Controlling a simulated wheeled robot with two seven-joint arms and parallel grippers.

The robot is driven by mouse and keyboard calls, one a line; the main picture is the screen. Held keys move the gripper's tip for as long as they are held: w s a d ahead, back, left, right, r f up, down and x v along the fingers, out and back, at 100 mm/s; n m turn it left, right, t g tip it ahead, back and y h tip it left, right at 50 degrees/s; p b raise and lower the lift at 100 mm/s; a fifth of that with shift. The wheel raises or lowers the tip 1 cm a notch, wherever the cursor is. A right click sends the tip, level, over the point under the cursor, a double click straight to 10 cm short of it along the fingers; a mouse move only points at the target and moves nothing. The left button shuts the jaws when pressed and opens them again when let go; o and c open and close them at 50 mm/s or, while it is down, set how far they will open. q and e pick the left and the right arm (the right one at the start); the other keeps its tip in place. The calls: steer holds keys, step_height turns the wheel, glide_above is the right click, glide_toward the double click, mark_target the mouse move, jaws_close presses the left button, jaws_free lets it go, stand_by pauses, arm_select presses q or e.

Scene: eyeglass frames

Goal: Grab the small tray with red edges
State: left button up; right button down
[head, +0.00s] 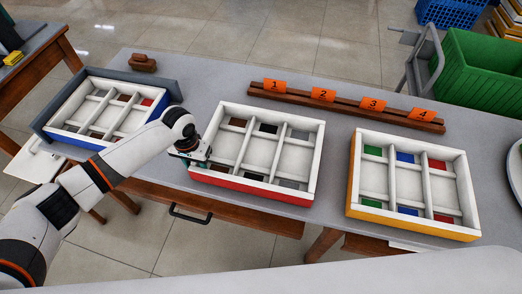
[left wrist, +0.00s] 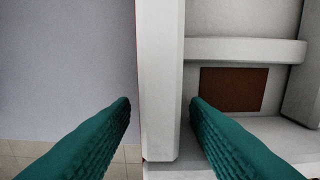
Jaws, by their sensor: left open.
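The tray with red edges (head: 262,190) is the middle of three white compartmented trays on the grey table. My left gripper (head: 190,157) is at its left side, near the front left corner. In the left wrist view the two teal fingers are apart, one on each side of the tray's white wall (left wrist: 160,70). The left finger is outside the wall and the right finger is on the inner side, with gaps visible between fingers and wall. A brown square lies in the compartment beside it. My right gripper is not in view.
A blue-edged tray (head: 75,137) sits in a grey holder at the left, behind my left arm. A yellow-edged tray (head: 415,229) stands at the right. A brown rack with orange number tags (head: 322,95) lies at the back. A green crate (head: 480,75) is beyond the table.

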arm_select(q)
steer(key=shift+c, duration=0.5)
jaws_close()
steer(key=shift+r, duration=0.2)
step_height(320, 180, up, 10)
steer(key=shift+f+b, duration=0.1)
steer(key=shift+b, duration=0.3)
